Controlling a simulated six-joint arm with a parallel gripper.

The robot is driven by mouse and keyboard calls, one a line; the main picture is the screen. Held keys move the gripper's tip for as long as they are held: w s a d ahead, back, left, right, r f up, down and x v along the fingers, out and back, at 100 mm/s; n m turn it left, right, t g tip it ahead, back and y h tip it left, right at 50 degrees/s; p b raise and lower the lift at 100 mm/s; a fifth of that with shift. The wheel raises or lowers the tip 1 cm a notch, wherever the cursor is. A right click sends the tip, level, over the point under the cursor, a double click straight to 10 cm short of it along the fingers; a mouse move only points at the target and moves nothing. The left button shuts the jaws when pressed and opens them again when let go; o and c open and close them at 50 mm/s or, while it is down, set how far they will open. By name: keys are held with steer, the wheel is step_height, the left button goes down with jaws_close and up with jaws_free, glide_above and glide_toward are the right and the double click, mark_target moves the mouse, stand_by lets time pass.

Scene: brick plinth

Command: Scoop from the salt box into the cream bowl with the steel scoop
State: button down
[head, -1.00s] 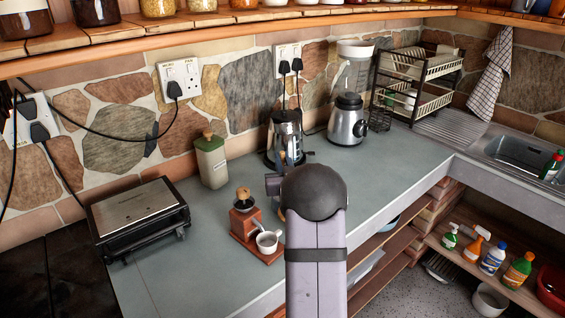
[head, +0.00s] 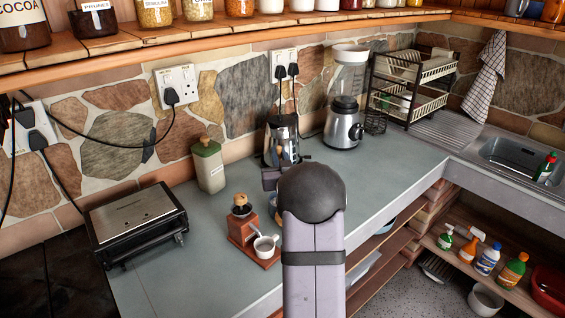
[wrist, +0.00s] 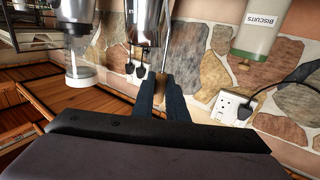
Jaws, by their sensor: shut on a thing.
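My gripper (wrist: 160,92) is shut on a thin upright thing with a brown part between the fingers, which I take to be the handle of the steel scoop (wrist: 160,82). The scoop's bowl cannot be made out. A sliver of something brown shows at the arm's left edge.
A wooden grinder (head: 241,228) with a small white cup (head: 265,245) stands left of my arm. A green biscuits canister (head: 209,165), a grill (head: 135,222), a blender (head: 343,125) and a dish rack (head: 412,85) stand on the grey counter. The counter right of my arm is clear.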

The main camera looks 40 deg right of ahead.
steer(key=s+d+r+m+g+h+b, duration=0.1)
steer(key=s+d+r+b, duration=0.1)
steer(key=s+r+b, duration=0.3)
steer(key=s+d+r+m+g+h+b, duration=0.1)
steer(key=s+d+r+h+b, duration=0.1)
steer(key=s+d+r, duration=0.3)
steer(key=s+a+f+n+t+y+b, duration=0.1)
steer(key=s+a+f+n+t+y, duration=0.1)
steer(key=a+f, duration=0.7)
steer(key=shift+s+a+f+y, duration=0.2)
steer(key=shift+s+a+y, duration=0.25)
steer(key=shift+s, duration=0.75)
steer(key=shift+d, duration=0.15)
